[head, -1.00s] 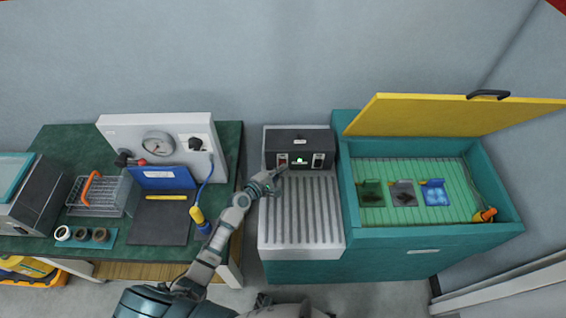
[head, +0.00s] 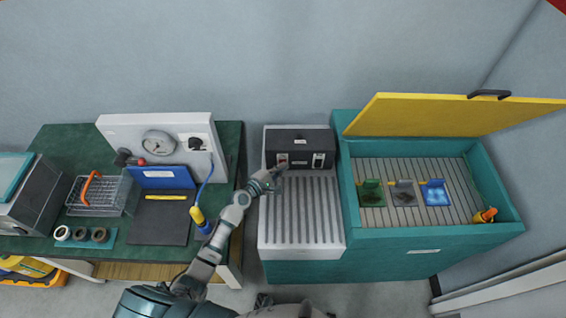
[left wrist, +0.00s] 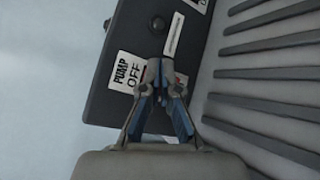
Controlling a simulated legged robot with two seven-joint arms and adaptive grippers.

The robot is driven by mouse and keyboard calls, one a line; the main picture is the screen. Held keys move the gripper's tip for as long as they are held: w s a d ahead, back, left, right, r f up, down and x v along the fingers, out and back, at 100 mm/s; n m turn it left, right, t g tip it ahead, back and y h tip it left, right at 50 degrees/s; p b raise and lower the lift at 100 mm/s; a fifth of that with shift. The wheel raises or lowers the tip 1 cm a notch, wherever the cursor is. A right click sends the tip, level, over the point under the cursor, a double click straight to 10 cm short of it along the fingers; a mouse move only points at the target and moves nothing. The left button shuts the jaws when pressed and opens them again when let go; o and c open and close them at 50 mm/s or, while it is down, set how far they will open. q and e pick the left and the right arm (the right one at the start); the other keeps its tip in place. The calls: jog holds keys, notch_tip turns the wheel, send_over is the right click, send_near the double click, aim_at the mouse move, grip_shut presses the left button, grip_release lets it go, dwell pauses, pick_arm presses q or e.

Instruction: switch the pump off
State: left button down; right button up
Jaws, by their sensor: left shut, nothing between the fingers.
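The dark pump control box (head: 300,148) stands at the back of the grey ribbed stand. Its front has a reddish switch (head: 283,160) at left and another switch plate (head: 318,160) at right; no green lamp is lit. My left gripper (head: 277,173) is at the lower left of the box front, by the reddish switch. In the left wrist view my left gripper (left wrist: 160,68) is shut and empty against the panel, beside a white label (left wrist: 128,72) reading "PUMP OFF". The fingers hide most of the switch, so contact is unclear. My right gripper is not in view.
A teal tank (head: 349,205) with a raised yellow lid (head: 440,115) stands at right, holding green, grey and blue pieces on slats. The green bench (head: 60,150) at left carries a gauge panel (head: 190,130) and a wire basket (head: 105,195). The ribbed top (head: 310,220) is clear.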

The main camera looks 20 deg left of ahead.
pick_arm(q)
jog(key=shift+s, duration=0.1)
jog(key=shift+s+d+f, duration=0.1)
jog(key=shift+s, duration=0.6)
jog(key=shift+s, duration=0.1)
jog(key=shift+s+d+f+p, duration=0.1)
jog(key=shift+s+d+p, duration=0.2)
jog(key=shift+s, duration=0.45)
jog(key=shift+s+d+f+p, duration=0.15)
jog(key=shift+s+p, duration=0.1)
jog(key=shift+s, duration=0.55)
jog(key=shift+s+d+f+p, duration=0.1)
jog(key=shift+s+d+p, duration=0.2)
jog(key=shift+s, duration=0.45)
